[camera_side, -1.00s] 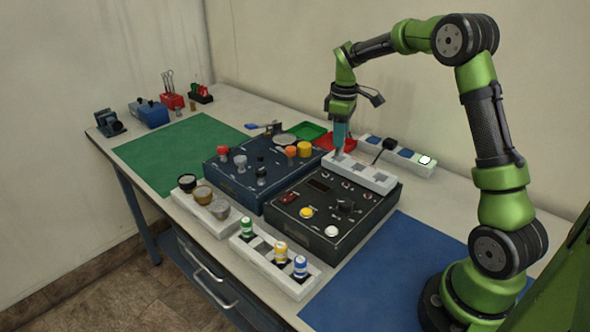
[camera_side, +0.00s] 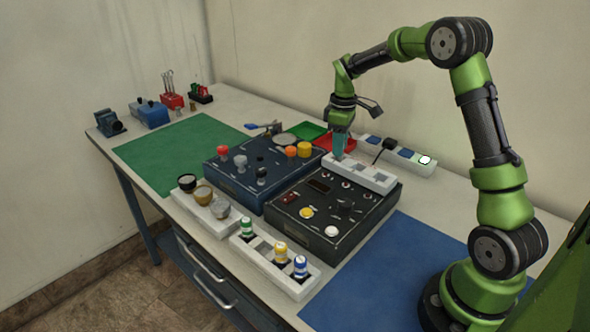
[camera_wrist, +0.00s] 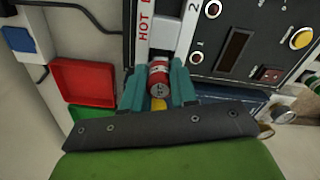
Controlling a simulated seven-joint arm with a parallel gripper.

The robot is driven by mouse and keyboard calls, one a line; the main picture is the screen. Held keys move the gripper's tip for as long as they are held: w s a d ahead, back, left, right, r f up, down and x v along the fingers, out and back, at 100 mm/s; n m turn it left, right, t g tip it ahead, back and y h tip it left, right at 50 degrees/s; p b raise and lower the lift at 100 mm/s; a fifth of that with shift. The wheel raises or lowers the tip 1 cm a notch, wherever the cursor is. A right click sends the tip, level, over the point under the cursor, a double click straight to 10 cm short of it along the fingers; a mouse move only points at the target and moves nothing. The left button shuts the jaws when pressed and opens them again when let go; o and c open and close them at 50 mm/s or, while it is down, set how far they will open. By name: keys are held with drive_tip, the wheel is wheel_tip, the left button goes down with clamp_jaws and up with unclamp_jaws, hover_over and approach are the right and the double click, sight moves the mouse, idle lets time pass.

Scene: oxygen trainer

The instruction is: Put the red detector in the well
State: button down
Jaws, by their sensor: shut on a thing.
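The red detector (camera_wrist: 158,75), a small red cylinder with a pale band, is gripped between the teal fingers of my gripper (camera_wrist: 158,90) in the wrist view. In the side view my gripper (camera_side: 338,154) points down at the left end of a white block with several square wells (camera_side: 370,177), at the back of the black panel. The fingers hide the detector there. The white block also shows in the wrist view (camera_wrist: 143,40), with the word HOT on it. I cannot tell whether the detector's lower end is inside a well.
A white rack (camera_side: 292,287) at the front holds green, yellow and blue-banded detectors. The blue panel (camera_side: 240,188) with knobs stands left of the black panel (camera_side: 318,231). A red tray (camera_side: 345,143) and a power strip (camera_side: 425,165) lie behind. The blue mat (camera_side: 390,265) is clear.

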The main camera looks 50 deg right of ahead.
drive_tip(key=shift+f, duration=0.3)
drive_tip(key=c, duration=0.8)
unclamp_jaws()
wheel_tip(320, 180, up, 17)
drive_tip(key=s+a+f+m+t+y, duration=0.2)
drive_tip(key=s+a+m+t, duration=0.5)
drive_tip(key=s+a, duration=1.3)
drive_tip(key=shift+a+f+m, duration=0.4)
drive_tip(key=shift+a, duration=0.25)
